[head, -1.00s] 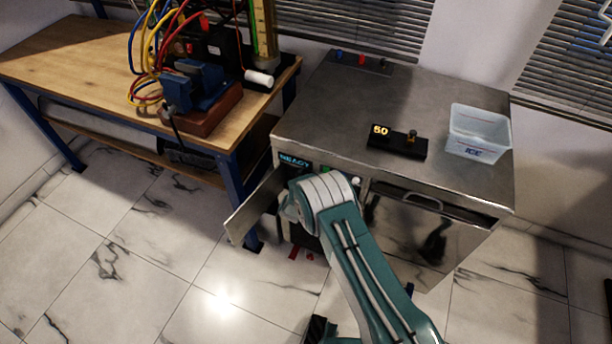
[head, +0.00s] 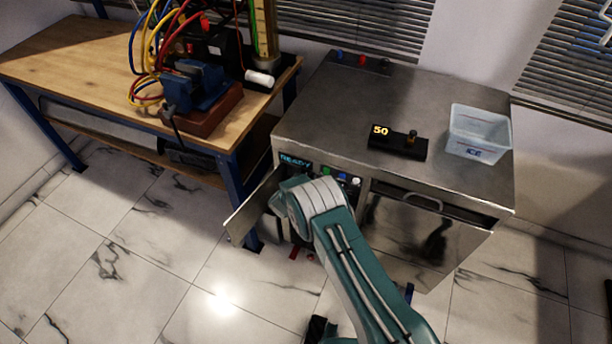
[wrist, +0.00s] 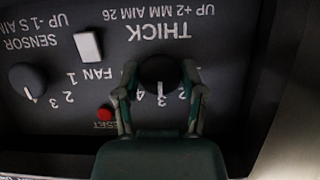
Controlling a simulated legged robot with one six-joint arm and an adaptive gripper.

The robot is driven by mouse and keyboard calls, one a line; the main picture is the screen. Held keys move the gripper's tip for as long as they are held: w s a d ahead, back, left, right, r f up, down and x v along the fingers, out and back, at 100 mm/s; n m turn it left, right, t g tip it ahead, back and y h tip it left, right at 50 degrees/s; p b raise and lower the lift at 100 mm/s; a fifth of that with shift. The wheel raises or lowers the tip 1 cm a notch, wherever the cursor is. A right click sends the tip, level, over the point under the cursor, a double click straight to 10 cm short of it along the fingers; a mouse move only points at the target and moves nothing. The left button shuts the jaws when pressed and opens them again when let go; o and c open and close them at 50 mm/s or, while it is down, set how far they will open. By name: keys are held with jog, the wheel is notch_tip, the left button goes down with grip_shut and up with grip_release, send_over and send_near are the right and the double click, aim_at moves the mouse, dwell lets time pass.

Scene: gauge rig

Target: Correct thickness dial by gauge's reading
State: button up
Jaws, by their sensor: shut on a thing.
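The THICK dial (wrist: 158,72) is a round black knob on a dark control panel, which appears upside down in the wrist view. Its white pointer mark faces the bottom of that view, among numbers partly hidden by the fingers. My gripper (wrist: 159,78) is shut on the dial, one finger on each side. The label beside it reads "UP +2 MM AIM 26". In the head view, a black gauge block (head: 398,148) on the metal counter shows "50" in yellow. My arm hides the gripper there.
The wrist view also shows a SENSOR dial (wrist: 27,80), a white FAN switch (wrist: 88,46) and a red reset button (wrist: 104,114). An open metal door (head: 252,208) stands left of my arm. A clear ICE bin (head: 478,135) and a wooden workbench (head: 60,55) are nearby.

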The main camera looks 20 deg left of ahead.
jog(key=shift+w+r, duration=0.15)
jog(key=o, duration=1.1)
jog(key=shift+o, duration=0.2)
jog(key=shift+s+a, duration=0.1)
jog(key=shift+s, duration=0.15)
jog(key=d+v, duration=0.1)
jog(key=v, duration=1)
jog(key=shift+s+a, duration=0.25)
jog(key=shift+a, duration=0.2)
